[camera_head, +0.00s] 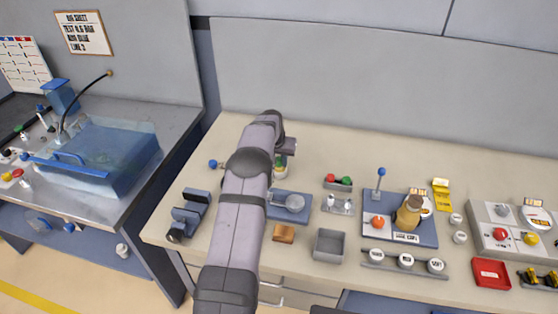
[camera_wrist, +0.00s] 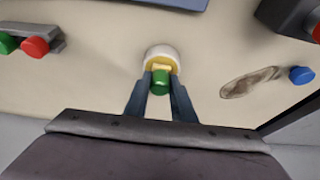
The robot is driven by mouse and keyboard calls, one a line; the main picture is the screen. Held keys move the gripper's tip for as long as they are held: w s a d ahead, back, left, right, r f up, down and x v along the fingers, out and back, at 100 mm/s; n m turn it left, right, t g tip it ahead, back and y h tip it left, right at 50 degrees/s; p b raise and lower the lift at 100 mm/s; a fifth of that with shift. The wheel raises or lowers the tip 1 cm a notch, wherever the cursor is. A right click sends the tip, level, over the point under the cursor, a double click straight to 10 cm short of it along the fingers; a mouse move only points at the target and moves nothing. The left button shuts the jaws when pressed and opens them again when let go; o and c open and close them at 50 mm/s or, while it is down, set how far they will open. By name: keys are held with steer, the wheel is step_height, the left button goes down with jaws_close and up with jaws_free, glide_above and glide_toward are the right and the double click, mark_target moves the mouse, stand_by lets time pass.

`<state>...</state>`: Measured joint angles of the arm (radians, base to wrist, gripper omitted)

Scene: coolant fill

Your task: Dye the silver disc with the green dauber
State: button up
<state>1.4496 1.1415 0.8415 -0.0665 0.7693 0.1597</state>
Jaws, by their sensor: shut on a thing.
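The silver disc (camera_head: 295,203) rests on a blue-grey plate (camera_head: 275,212) on the bench, just right of my arm in the head view. My gripper (camera_wrist: 160,88) is shut on a small green-topped piece (camera_wrist: 160,80), apparently the green dauber. It also shows in the head view (camera_head: 281,160), behind the plate and away from the disc. A white round thing with a yellow inside (camera_wrist: 162,54) is right at the fingertips. I cannot tell whether it is part of the held piece or a separate cup.
A small rack (camera_head: 338,186) with a red and a green knob stands right of my gripper. A blue knob (camera_wrist: 302,75) lies beside a brown patch (camera_wrist: 248,82).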

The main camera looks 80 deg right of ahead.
mark_target(279, 159)
steer(key=shift+r+p, duration=1.95)
steer(key=shift+r, duration=1.5)
steer(key=w+a+r+n+t, duration=0.15)
steer(key=w+a, duration=0.35)
steer(key=w, duration=0.6)
steer(key=w+a+r+n, duration=0.1)
steer(key=w+a+n, duration=0.3)
steer(key=w, duration=0.6)
steer(key=w+a+n+t+y, duration=0.1)
steer(key=w+a+n+t, duration=0.15)
steer(key=w+a, duration=1.25)
steer(key=w+a+r+n, duration=0.1)
steer(key=w+a+n, duration=0.15)
steer(key=a, duration=1.15)
steer(key=s+a+n+y, duration=0.1)
steer(key=s+a+n, duration=0.1)
steer(key=a, duration=1.2)
steer(key=s+a+n+y, duration=0.2)
steer(key=a+n, duration=0.3)
steer(key=a, duration=1)
steer(key=shift+s+t, duration=0.3)
steer(key=shift+s, duration=0.3)
